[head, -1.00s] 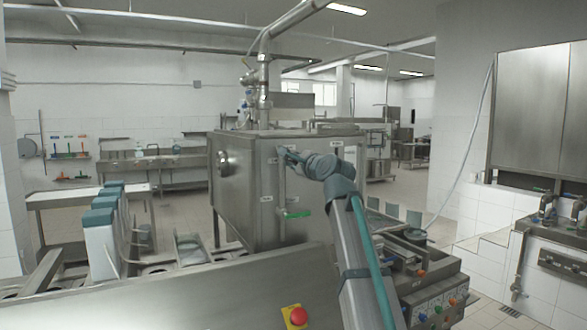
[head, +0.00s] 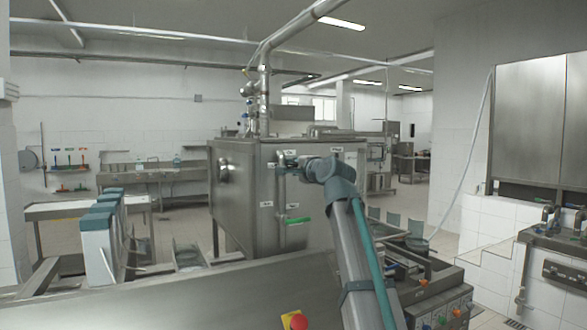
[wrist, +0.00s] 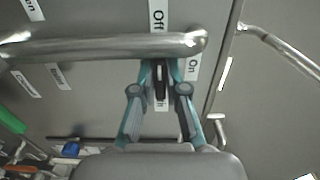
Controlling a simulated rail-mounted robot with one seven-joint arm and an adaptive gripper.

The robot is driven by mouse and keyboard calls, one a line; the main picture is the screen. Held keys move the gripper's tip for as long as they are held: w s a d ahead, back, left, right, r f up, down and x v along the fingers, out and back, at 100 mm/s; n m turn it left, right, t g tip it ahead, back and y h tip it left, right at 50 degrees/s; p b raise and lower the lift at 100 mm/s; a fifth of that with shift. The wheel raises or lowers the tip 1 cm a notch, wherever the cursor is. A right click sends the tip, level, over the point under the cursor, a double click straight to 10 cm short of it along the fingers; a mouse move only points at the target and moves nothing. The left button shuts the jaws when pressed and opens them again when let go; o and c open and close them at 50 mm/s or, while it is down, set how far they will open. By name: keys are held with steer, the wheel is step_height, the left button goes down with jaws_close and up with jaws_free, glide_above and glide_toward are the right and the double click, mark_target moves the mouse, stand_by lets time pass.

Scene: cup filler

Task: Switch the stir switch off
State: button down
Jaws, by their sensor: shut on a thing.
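The stir switch is a small dark lever (wrist: 160,82) on the grey metal panel, seen in the wrist view between my fingertips. A white "Off" label (wrist: 158,15) is above it. An "On" label (wrist: 193,66) is to its right, and another label (wrist: 161,104) is partly hidden below it. My gripper (wrist: 161,68) is shut on the switch, one teal finger on each side. In the head view my gripper (head: 291,161) is at the upper front of the steel tank (head: 236,190), and the switch is too small to make out.
A metal pipe handle (wrist: 100,46) crosses the wrist view close to my fingertips. A green-handled lever (head: 298,221) hangs below my gripper on the tank front. A red emergency button (head: 298,321) is at the bottom of the head view.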

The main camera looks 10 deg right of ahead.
steer(key=c, duration=1.2)
jaws_free()
steer(key=shift+s, duration=0.1)
steer(key=v, duration=1.2)
